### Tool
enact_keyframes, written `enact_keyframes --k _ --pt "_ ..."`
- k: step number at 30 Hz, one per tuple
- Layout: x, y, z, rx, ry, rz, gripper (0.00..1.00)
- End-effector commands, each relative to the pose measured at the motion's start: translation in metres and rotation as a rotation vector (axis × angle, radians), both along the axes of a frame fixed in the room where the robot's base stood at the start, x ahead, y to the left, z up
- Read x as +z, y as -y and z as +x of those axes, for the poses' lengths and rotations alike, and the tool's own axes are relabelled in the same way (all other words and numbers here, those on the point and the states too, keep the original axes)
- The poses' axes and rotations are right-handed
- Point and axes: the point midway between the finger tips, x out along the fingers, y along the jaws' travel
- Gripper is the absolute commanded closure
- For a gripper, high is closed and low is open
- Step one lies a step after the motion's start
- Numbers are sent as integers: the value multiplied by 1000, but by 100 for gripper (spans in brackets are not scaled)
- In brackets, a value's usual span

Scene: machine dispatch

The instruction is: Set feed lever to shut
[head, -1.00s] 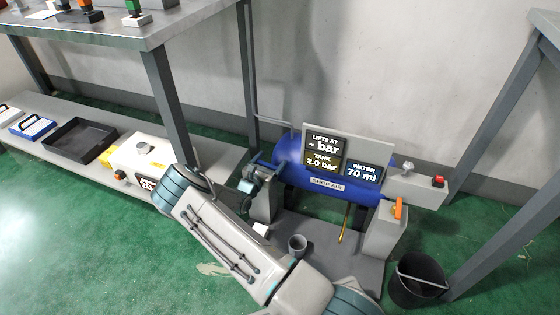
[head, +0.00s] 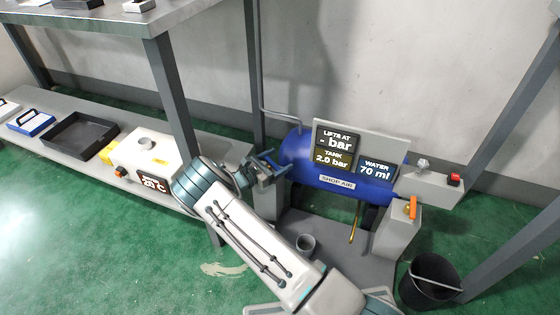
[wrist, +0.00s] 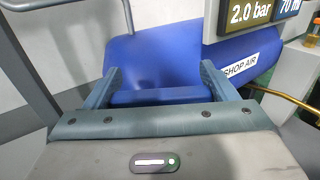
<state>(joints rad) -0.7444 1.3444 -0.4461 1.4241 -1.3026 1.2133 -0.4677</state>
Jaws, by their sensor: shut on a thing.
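My gripper (head: 270,166) is at the left end of the blue tank of the shop air unit (head: 345,190). In the wrist view, its two fingers (wrist: 160,72) stand either side of a blue bar (wrist: 160,97), with the tank close behind. The gripper is shut on this bar. I cannot tell for sure that the bar is the feed lever, and its mount is hidden by my gripper and arm. An orange lever (head: 412,207) stands upright on a grey box at the tank's right end, apart from my gripper.
Displays (head: 335,147) on the tank read "- bar", "2.0 bar" and "70 ml". A red button (head: 454,179) is at the right. A grey cup (head: 306,244) and a black bucket (head: 430,282) stand low. A shelf with a white machine (head: 145,158) is at the left.

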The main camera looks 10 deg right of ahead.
Motion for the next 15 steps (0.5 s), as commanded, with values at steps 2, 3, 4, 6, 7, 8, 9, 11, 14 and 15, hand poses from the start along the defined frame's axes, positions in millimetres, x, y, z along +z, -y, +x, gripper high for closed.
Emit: enact_keyframes --k 2,3,4,6,7,8,9,11,14,15 --pt "1 -2 3 8 3 3 62" --pt "1 -2 3 8 3 3 62" --pt "1 -2 3 8 3 3 62" --pt "1 -2 3 9 3 3 18" --pt "1 -2 3 9 3 2 10" --pt "1 -1 3 8 3 2 2" --pt "1 -1 3 7 3 2 0" --pt "1 0 2 6 3 2 0" --pt "1 1 2 3 3 2 0" --pt "1 1 2 3 3 2 0"
